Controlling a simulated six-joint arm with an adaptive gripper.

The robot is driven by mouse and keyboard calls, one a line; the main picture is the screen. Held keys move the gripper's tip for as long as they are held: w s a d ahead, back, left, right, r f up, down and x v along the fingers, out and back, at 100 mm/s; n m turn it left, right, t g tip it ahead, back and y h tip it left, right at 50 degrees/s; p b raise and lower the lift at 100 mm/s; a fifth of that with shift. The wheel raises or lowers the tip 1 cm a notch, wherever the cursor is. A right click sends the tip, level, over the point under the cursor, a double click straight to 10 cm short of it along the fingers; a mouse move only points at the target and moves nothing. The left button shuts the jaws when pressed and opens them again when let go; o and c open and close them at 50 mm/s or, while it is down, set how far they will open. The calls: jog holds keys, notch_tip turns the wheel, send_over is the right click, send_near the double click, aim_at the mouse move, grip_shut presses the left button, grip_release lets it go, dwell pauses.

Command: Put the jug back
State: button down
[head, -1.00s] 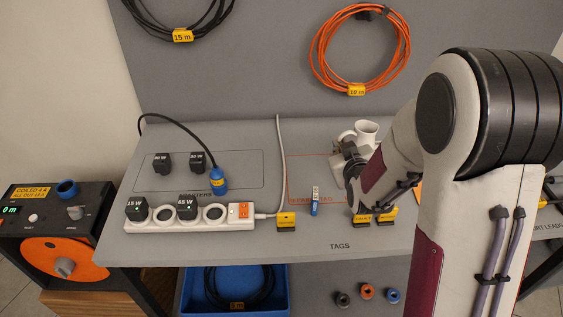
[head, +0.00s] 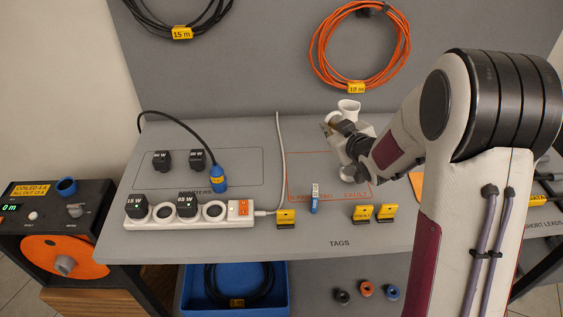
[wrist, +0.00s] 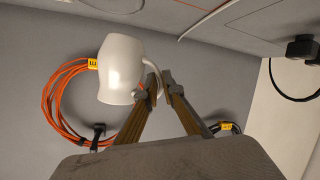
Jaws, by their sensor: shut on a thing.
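The white jug (head: 348,106) is in front of the grey back panel, over the far part of the bench in the head view. In the wrist view the jug (wrist: 122,70) fills the upper left, with its handle between my fingertips. My gripper (wrist: 158,84) is shut on that handle. In the head view my gripper (head: 332,122) is partly hidden by its own wrist, beside the jug. The jug looks lifted off the bench, but its height is hard to judge.
A red-outlined area (head: 300,195) lies on the bench below my arm. Yellow tags (head: 361,213), a small blue-and-white item (head: 315,198) and a power strip (head: 190,216) stand near the front edge. An orange cable coil (head: 316,55) hangs behind. A white cable (head: 281,150) runs along the bench.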

jog(key=shift+w+a+r+n+g+y, duration=0.55)
jog(key=shift+w+a+n+g+y, duration=0.8)
jog(key=shift+a+n+y, duration=1.95)
jog(key=s+a+f+n+g+y, duration=0.1)
jog(key=s+a+n+g+y, duration=0.2)
jog(key=s+a+n+g, duration=0.1)
jog(key=shift+s+a+f+g, duration=0.15)
jog(key=shift+s+a+g, duration=0.2)
jog(key=shift+s+a, duration=0.6)
jog(key=shift+d, duration=0.15)
jog(key=shift+f, duration=2.5)
jog(key=shift+f, duration=2.35)
